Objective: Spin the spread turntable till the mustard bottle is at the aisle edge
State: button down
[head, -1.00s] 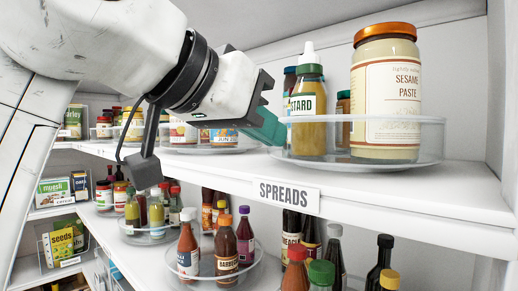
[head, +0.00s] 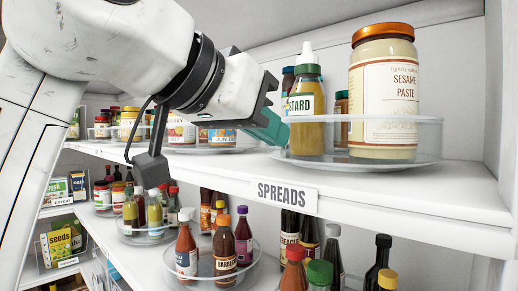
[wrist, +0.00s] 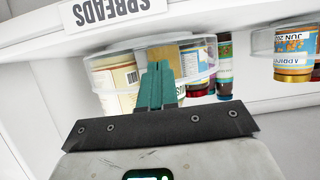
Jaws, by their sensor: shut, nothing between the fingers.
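The spread turntable (head: 425,135) is a clear-walled round tray on the upper shelf. The mustard bottle (head: 306,128), yellow with a green cap and white nozzle, stands at its left front. A large sesame paste jar (head: 384,95) stands at its right front. Other jars stand behind the mustard, partly hidden. My gripper (head: 280,127) is shut and empty, its teal fingers at the left side of the turntable, close to its wall beside the mustard bottle. In the wrist view the fingers (wrist: 160,85) overlap the turntable's wall; whether they touch it I cannot tell.
The SPREADS label (head: 284,195) is on the shelf's front edge below the turntable. Another turntable with jars (head: 215,140) stands to the left on the same shelf. Sauce bottles (head: 224,250) fill the shelf below. The shelf is bare right of the turntable.

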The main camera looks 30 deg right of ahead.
aim_at(316, 142)
jog(key=shift+d, duration=0.45)
jog(key=shift+s+d+b, duration=0.25)
jog(key=shift+s+b, duration=0.05)
jog(key=shift+s, duration=1)
jog(key=shift+s+d, duration=0.25)
jog(key=shift+s, duration=0.25)
jog(key=a, duration=0.1)
jog(key=s+a, duration=0.1)
jog(key=a, duration=0.1)
jog(key=shift+s, duration=0.3)
jog(key=shift+a+r, duration=0.1)
